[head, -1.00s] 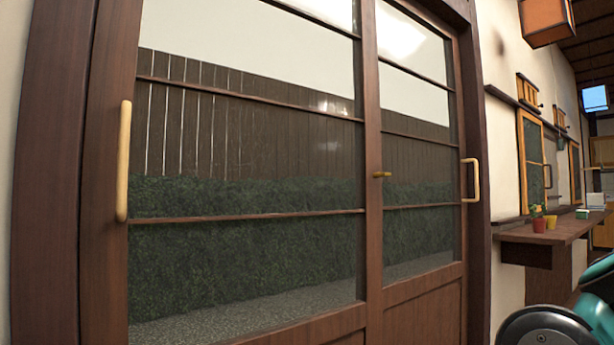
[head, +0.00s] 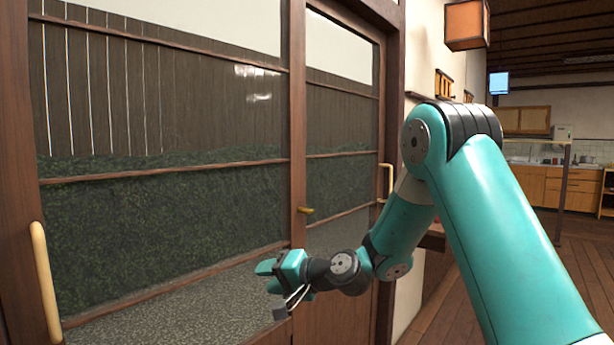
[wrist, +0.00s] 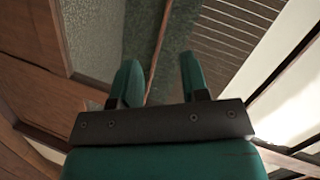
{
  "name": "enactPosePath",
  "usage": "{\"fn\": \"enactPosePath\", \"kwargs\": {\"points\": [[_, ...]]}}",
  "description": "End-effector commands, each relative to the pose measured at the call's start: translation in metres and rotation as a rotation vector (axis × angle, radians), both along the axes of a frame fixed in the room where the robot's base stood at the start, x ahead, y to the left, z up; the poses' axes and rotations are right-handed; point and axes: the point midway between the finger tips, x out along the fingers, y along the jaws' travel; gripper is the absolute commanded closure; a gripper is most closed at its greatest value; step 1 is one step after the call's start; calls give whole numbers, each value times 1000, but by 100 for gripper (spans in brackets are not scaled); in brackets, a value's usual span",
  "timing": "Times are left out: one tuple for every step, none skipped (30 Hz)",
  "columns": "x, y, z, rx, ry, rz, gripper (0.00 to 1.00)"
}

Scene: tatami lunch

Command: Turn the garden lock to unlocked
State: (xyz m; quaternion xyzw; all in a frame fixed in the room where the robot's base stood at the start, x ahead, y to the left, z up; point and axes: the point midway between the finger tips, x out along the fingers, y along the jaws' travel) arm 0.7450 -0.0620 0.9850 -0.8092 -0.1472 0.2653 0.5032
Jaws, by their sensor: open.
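The garden lock (head: 305,210) is a small brass lever on the dark wooden middle stile of the sliding glass doors (head: 298,120). It sticks out roughly level, toward the right. My gripper (head: 268,279) is below and a little left of the lock, in front of the lower part of the doors, apart from the lock. In the wrist view my gripper (wrist: 158,75) has two teal fingers spread apart with nothing between them. The lock cannot be made out in the wrist view.
A pale pull handle (head: 46,283) is on the left door edge and another (head: 385,181) on the right door. An orange lantern (head: 467,24) hangs at upper right. The wooden floor (head: 455,285) is open at right, with kitchen cabinets (head: 560,188) behind.

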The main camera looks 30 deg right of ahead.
Motion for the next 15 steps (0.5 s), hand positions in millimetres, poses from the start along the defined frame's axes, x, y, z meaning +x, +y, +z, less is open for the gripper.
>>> {"fn": "enactPosePath", "kwargs": {"points": [[15,-30,32,66,-14,-95,59],[22,-46,39,107,-29,-150,59],[30,-69,46,159,-48,-223,59],[35,-85,51,194,-63,-275,59],[38,-100,56,229,-77,-324,59],[42,-120,60,272,-95,-385,59],[43,-134,63,300,-108,-427,59],[44,-146,65,326,-119,-466,59],[45,-161,67,356,-134,-511,59],[45,-171,68,375,-144,-540,59],[44,-179,68,392,-152,-566,59],[44,-188,68,411,-162,-594,59],[43,-193,68,421,-167,-609,59],[43,-197,68,428,-173,-622,59],[44,-201,68,436,-177,-633,59]]}}
